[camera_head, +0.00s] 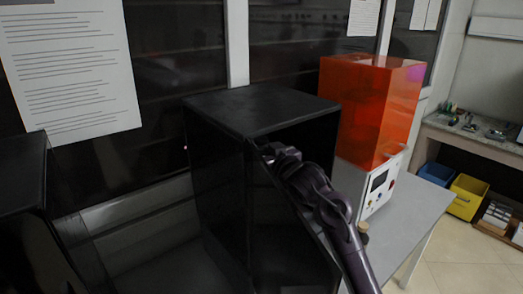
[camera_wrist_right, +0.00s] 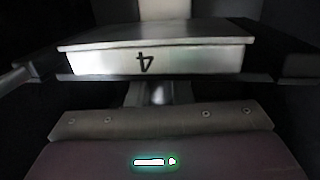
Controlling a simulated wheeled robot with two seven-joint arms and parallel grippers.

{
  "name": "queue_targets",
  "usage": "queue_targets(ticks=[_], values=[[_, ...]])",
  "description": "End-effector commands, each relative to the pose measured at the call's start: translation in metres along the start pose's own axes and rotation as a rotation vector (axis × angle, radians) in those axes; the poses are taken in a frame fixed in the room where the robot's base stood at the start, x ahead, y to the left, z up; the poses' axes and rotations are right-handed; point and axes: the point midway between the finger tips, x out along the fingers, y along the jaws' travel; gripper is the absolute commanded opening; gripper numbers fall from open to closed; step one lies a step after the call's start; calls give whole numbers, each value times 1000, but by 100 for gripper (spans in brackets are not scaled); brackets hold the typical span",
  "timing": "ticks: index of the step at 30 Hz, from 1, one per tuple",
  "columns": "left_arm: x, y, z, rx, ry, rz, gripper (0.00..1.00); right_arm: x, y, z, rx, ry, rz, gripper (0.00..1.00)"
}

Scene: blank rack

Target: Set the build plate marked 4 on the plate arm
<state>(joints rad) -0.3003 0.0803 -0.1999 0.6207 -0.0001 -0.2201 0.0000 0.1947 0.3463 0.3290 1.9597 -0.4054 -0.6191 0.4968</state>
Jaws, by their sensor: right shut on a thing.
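The build plate marked 4 (camera_wrist_right: 110,62) is a pale metal block with a flat plate on top. It shows in the right wrist view, with its 4 upside down to the camera. My right gripper (camera_wrist_right: 158,94) is shut on it from the near side. In the head view my right arm reaches into the open side of a tall black cabinet (camera_head: 220,170), where the plate and the fingertips are hidden. The plate arm cannot be made out for certain. My left gripper is not in view.
A machine with an orange cover (camera_head: 365,105) and white base stands right of the cabinet on a grey table (camera_head: 415,215). A yellow bin (camera_head: 466,198) and a blue bin (camera_head: 436,173) lie farther right under a bench. The cabinet's walls closely surround my right wrist.

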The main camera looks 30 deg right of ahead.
Motion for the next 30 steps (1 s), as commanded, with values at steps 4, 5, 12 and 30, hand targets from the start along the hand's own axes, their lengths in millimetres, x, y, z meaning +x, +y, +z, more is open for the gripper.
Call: queue_targets(ticks=[4,5,12,30], values=[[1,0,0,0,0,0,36,0,0,1,0,3,0,0],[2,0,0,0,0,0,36,0,0,2,0,3,0,0],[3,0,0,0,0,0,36,0,0,4,0,3,0,0],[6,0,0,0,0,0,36,0,0,8,0,1,0,45]])
